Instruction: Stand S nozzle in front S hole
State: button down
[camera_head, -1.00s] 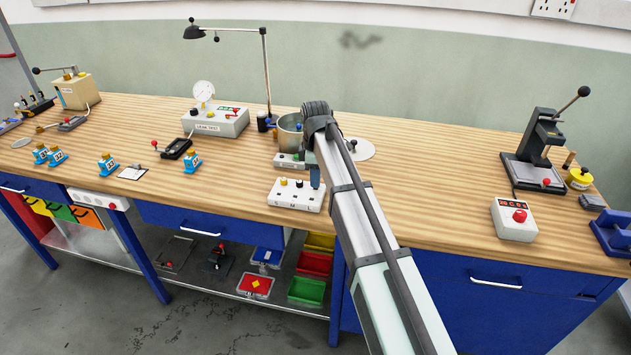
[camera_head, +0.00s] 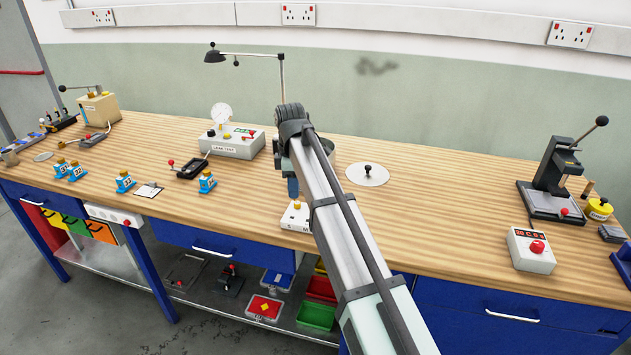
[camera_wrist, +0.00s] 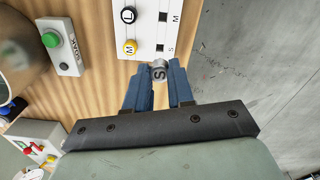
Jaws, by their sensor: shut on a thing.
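My gripper (camera_wrist: 158,88) is shut on the S nozzle (camera_wrist: 158,73), a small grey piece with an S on its top, held between the blue fingertips. In the wrist view it is at the edge of the white nozzle block (camera_wrist: 145,30), by its S end. A black nozzle marked L (camera_wrist: 129,15) and a yellow nozzle marked M (camera_wrist: 129,46) stand on the block. The height of the S nozzle over the block cannot be told. In the head view my gripper (camera_head: 293,187) is over the block's left end (camera_head: 291,220); my arm hides its right part.
A SOAK box with a green button (camera_wrist: 53,40) and a round pot (camera_wrist: 18,55) lie beside the block. A leak test box (camera_head: 236,143) stands behind to the left. A round plate (camera_head: 367,177) lies to the right.

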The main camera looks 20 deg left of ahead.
jog(key=shift+s+a+f+m, duration=0.1)
jog(key=shift+a+f+m, duration=0.15)
jog(key=shift+a+m, duration=0.4)
jog(key=shift+d, duration=0.1)
jog(key=shift+f, duration=2.45)
jog(key=shift+f, duration=1.5)
jog(key=c, duration=0.9)
grip_release()
jog(key=shift+r, duration=0.15)
jog(key=shift+r, duration=3.35)
